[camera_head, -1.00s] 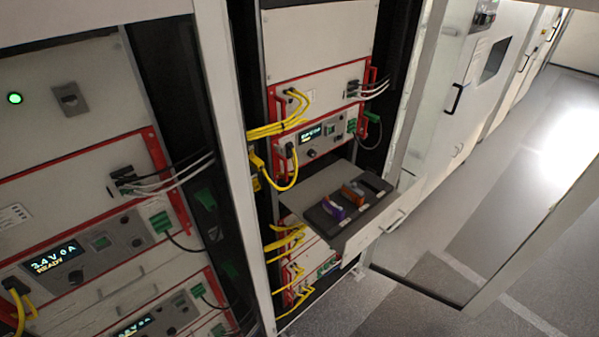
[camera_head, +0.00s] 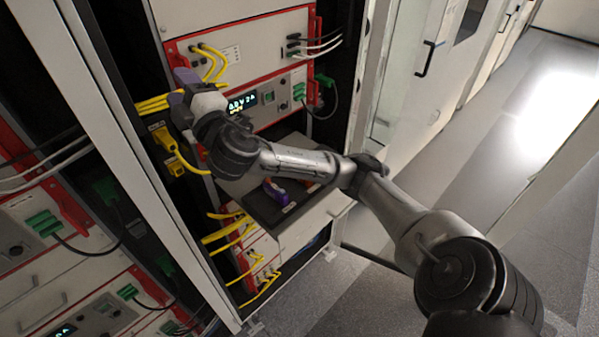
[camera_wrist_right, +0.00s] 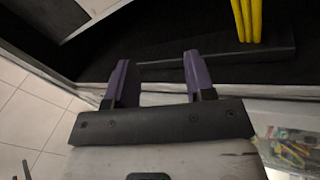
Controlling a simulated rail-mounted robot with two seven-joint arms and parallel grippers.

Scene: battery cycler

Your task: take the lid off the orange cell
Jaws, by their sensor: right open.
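My right arm comes in from the right across the head view. Its gripper (camera_head: 182,92) is in front of the rack, beside the yellow cables and away from the cells. The right wrist view shows the two purple fingers of the gripper (camera_wrist_right: 157,58) apart, with nothing between them. A purple cell (camera_head: 273,191) stands in the dark tray (camera_head: 258,212) on the pulled-out drawer below the arm. My forearm hides most of the rest of the tray. I cannot make out the orange cell or its lid clearly now. My left gripper is not in view.
Yellow cables (camera_head: 170,148) hang close to the gripper at the rack's front. A red-framed cycler unit (camera_head: 268,97) with a lit display is behind it. A grey rack post (camera_head: 130,150) stands left. Open floor (camera_head: 465,150) lies right.

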